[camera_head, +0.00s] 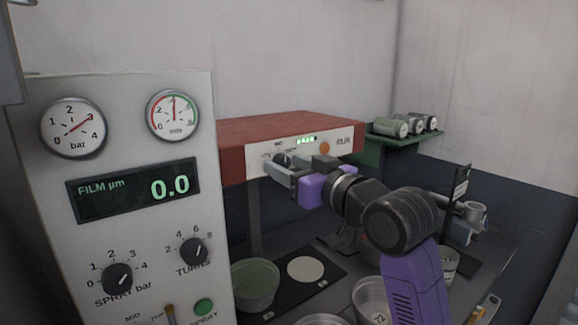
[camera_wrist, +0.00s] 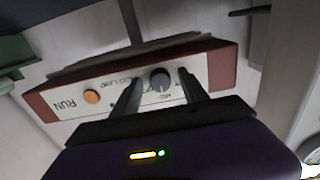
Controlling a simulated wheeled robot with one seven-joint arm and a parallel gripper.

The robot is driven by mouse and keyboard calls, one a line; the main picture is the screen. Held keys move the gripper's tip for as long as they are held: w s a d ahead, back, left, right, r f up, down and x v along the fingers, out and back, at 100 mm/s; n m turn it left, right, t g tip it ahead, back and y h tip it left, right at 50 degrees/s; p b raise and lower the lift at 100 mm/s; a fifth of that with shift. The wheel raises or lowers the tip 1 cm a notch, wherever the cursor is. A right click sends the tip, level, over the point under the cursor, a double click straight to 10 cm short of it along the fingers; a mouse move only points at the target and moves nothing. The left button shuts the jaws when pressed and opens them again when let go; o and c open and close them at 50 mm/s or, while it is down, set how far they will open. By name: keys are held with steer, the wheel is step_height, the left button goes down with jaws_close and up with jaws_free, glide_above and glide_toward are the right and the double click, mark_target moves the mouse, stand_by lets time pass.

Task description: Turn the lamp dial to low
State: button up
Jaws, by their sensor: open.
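The lamp box (camera_head: 290,127) is red with a white front panel and stands at the back centre. Its dark round dial (camera_wrist: 160,79) is on that panel; in the head view the dial (camera_head: 281,160) is partly behind my gripper (camera_head: 276,167). In the wrist view my gripper (camera_wrist: 160,92) is open, with one finger on each side of the dial and visible gaps between. The pointer setting and small labels around the dial are too small to read surely.
An orange RUN button (camera_head: 325,148) is beside the dial, with a green-lit display (camera_head: 306,140) above. A grey panel with gauges and knobs (camera_head: 205,120) stands at left. Pots (camera_head: 256,284) are on the bench below. A green shelf (camera_head: 405,139) holds jars at right.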

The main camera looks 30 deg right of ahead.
jaws_close()
steer(key=shift+n, duration=0.3)
steer(key=shift+f+n+b, duration=0.1)
steer(key=shift+n+b, duration=0.5)
steer(key=shift+b, duration=0.05)
steer(key=n+b, duration=0.2)
steer(key=n, duration=0.2)
steer(key=shift+b, duration=0.3)
steer(key=n+b, duration=0.3)
steer(key=n, duration=0.3)
